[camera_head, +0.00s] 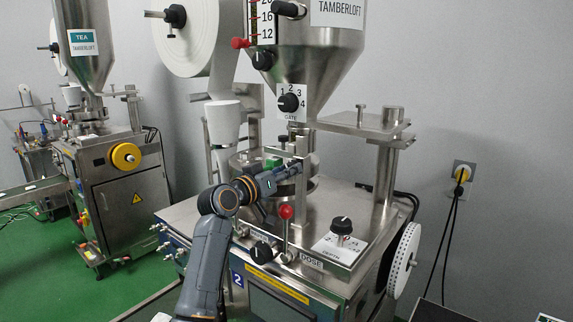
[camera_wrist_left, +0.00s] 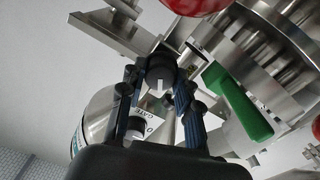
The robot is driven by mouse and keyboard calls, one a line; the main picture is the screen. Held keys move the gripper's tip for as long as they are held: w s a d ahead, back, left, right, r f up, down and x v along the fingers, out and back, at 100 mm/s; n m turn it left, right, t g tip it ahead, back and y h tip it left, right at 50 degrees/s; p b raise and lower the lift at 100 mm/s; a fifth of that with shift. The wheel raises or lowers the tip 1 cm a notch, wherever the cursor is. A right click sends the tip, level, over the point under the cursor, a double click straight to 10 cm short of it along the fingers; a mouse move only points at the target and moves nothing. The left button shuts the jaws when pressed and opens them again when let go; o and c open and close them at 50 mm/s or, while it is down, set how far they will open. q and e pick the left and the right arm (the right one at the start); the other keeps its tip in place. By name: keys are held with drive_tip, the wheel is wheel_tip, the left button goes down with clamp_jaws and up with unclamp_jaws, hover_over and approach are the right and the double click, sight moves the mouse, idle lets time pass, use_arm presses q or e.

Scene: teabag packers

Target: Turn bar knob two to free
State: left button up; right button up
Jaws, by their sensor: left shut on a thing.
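My left gripper (camera_head: 290,172) reaches in from below at the middle of the machine, beside an upright steel bar (camera_head: 306,170). In the left wrist view, the fingers of my left gripper (camera_wrist_left: 160,80) are shut on a black bar knob (camera_wrist_left: 160,66), one finger on each side. A white mark shows on the knob's face, and a steel bar lies behind it. In the head view the held knob is hidden by the gripper, and I cannot read any label for it. My right gripper is in neither view.
A green handle (camera_head: 272,165) is close beside the gripper; it also shows in the left wrist view (camera_wrist_left: 238,100). A red ball lever (camera_head: 286,212) stands just below.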

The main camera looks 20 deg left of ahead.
use_arm(q)
drive_tip(key=shift+n+p, duration=4.25)
drive_tip(key=shift+n, duration=1.55)
drive_tip(key=o, duration=1.1)
drive_tip(key=shift+o, duration=0.2)
drive_tip(key=shift+a, duration=0.1)
drive_tip(key=v, duration=1.2)
